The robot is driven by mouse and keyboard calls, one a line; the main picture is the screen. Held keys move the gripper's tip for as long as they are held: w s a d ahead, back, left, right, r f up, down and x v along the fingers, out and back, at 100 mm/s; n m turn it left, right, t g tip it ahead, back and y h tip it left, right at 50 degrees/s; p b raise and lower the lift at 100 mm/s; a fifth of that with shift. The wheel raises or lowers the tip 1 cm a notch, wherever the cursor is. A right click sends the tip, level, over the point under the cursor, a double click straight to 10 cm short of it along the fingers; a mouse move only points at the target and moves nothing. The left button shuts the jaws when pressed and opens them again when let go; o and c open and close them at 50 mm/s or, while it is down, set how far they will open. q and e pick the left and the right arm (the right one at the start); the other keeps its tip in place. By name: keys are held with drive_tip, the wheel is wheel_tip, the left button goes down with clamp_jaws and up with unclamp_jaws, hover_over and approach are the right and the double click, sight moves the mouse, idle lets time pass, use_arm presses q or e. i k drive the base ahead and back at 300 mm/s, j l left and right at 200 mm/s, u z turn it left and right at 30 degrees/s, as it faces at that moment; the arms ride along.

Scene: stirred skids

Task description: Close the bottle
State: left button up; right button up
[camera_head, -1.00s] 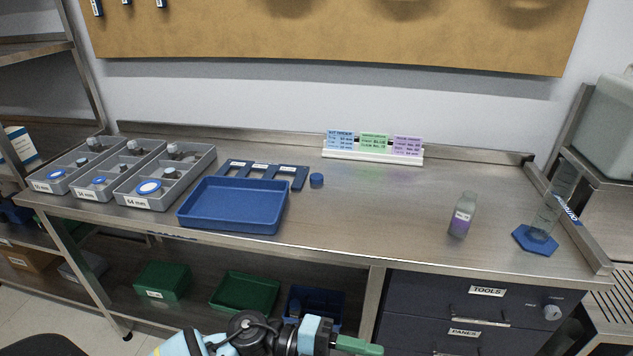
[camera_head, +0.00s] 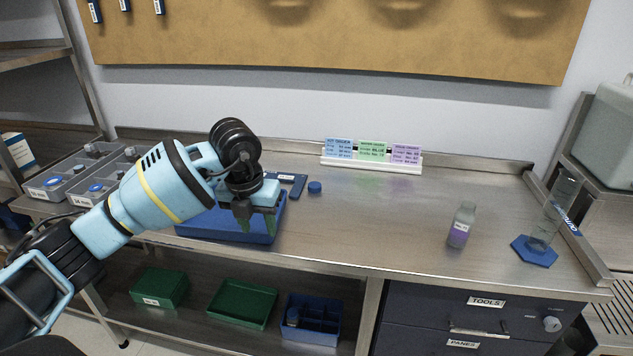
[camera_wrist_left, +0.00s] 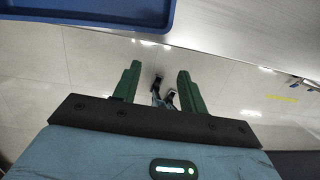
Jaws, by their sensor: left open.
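A small clear bottle (camera_head: 462,226) with a purple label stands upright on the right half of the steel bench, with no cap visible on its neck. A round blue cap (camera_head: 315,187) lies on the bench behind and right of the blue tray (camera_head: 262,238). My left gripper (camera_head: 257,228) is over the tray's right part, pointing down, well left of the bottle and left of the cap. Its two green fingers (camera_wrist_left: 157,86) are apart and empty in the left wrist view. My right gripper is not in view.
Grey bins (camera_head: 62,190) stand at the left, partly behind my arm. A card holder (camera_head: 370,163) stands at the back. A cylinder with a blue hexagonal base (camera_head: 534,251) stands right of the bottle. The bench (camera_head: 380,220) between tray and bottle is clear.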

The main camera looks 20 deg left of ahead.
sight(461, 228)
drive_tip(key=i, duration=0.9)
